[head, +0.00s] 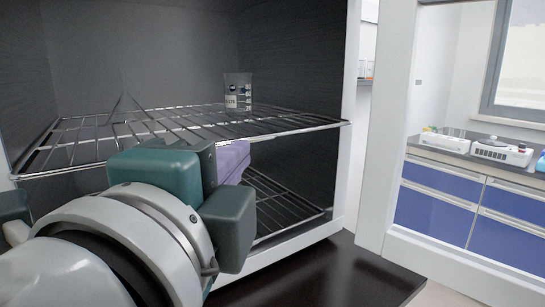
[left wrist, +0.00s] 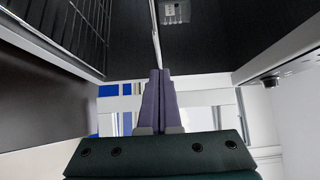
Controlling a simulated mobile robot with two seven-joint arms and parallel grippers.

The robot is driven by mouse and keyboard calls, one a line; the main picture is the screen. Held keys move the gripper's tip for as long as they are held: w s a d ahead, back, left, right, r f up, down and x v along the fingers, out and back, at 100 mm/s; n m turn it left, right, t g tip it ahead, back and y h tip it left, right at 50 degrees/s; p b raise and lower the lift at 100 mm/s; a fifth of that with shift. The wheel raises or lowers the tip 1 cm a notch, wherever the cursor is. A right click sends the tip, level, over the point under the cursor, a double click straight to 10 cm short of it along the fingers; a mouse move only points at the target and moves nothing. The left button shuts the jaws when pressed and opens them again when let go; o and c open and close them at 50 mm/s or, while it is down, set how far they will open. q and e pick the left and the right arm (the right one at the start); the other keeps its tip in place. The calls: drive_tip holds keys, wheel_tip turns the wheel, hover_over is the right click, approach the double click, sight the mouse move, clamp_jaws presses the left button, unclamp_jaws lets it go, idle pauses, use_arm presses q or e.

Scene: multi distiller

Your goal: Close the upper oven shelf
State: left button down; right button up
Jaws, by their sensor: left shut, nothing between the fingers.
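The upper oven shelf (head: 190,122) is a wire rack inside the dark oven. Its front bar runs across the opening, close to the oven's white right frame. A small marked beaker (head: 238,92) and a faint clear conical flask stand on it. My left gripper (head: 233,158) is in front of the oven, its purple fingers just under the front bar. The fingers (left wrist: 159,90) are shut and empty in the left wrist view. A thin metal rod (left wrist: 155,35) lines up with their tips there; I cannot tell whether they touch.
The lower wire shelf (head: 285,205) lies below, partly hidden by my gripper. A dark surface (head: 330,272) is in front of the oven. A white frame (head: 385,130) stands to the right; beyond it is a blue-fronted bench (head: 480,205) with lab equipment.

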use_arm(q)
drive_tip(key=shift+w+a, duration=0.75)
drive_tip(key=shift+w, duration=0.25)
drive_tip(key=w+a, duration=0.2)
drive_tip(key=w, duration=0.1)
drive_tip(key=shift+w+a, duration=0.3)
drive_tip(key=shift+a, duration=0.05)
drive_tip(key=shift+w+a+f, duration=0.15)
drive_tip(key=shift+a, duration=0.05)
